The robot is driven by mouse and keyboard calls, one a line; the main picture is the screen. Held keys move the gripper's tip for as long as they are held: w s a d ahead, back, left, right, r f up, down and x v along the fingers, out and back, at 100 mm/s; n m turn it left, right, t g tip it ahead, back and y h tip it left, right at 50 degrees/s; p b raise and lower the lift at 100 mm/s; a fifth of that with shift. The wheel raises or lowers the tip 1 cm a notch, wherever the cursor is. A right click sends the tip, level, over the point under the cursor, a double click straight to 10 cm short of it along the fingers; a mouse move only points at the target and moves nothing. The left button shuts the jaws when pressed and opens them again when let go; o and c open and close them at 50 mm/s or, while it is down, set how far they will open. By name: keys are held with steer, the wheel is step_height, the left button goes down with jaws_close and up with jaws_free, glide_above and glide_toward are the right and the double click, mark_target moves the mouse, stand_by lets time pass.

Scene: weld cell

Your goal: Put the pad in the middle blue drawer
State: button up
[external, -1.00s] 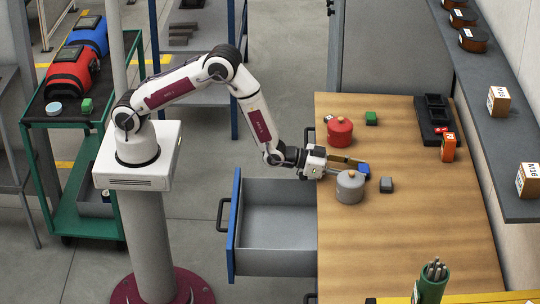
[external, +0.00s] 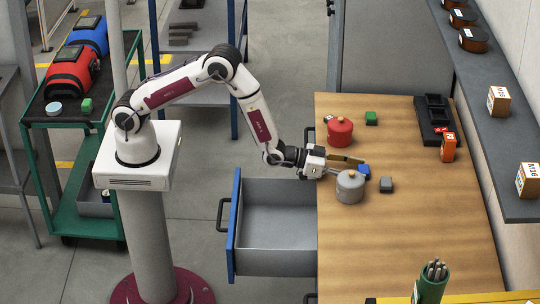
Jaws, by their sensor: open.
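My gripper (external: 351,166) is low over the left part of the wooden bench, pointing right, with its jaws open. A small blue block (external: 364,171) is right at its fingertips; I cannot tell whether they touch it. A small grey block (external: 386,185) lies just to the right, and a small green block (external: 371,118) lies farther back. I cannot tell for certain which of these is the pad. A blue-fronted drawer (external: 236,226) is pulled out to the left of the bench, and its visible grey interior looks empty.
A grey lidded pot (external: 350,187) stands close in front of my gripper, and a red pot (external: 340,132) stands behind it. A black tray (external: 434,118) and an orange box (external: 448,147) are at the back right. A green cup of rods (external: 431,279) stands in front. The bench's middle right is clear.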

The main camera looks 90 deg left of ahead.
steer(key=shift+s+a+r, duration=0.1)
steer(key=shift+s+r, duration=0.3)
steer(key=shift+s, duration=1.55)
steer(key=shift+s+d+r, duration=0.1)
steer(key=shift+s+r, duration=0.25)
steer(key=shift+s, duration=1.6)
steer(key=shift+s+a+r, duration=0.1)
steer(key=shift+s+r, duration=0.3)
steer(key=shift+s, duration=1.55)
steer(key=shift+r, duration=0.15)
steer(key=shift+a+r, duration=0.15)
steer(key=shift+r, duration=0.4)
steer(key=s+a+r+g+h, duration=0.1)
steer(key=s+a+r+g, duration=0.35)
steer(key=s+r, duration=0.65)
steer(key=s+a+r+g, duration=0.2)
steer(key=s+a, duration=0.1)
steer(key=s, duration=1.1)
steer(key=s+a+r+g+y, duration=0.1)
steer(key=s+a+r+g, duration=0.1)
steer(key=s, duration=1.2)
steer(key=shift+a+g, duration=0.45)
steer(key=shift+g, duration=0.4)
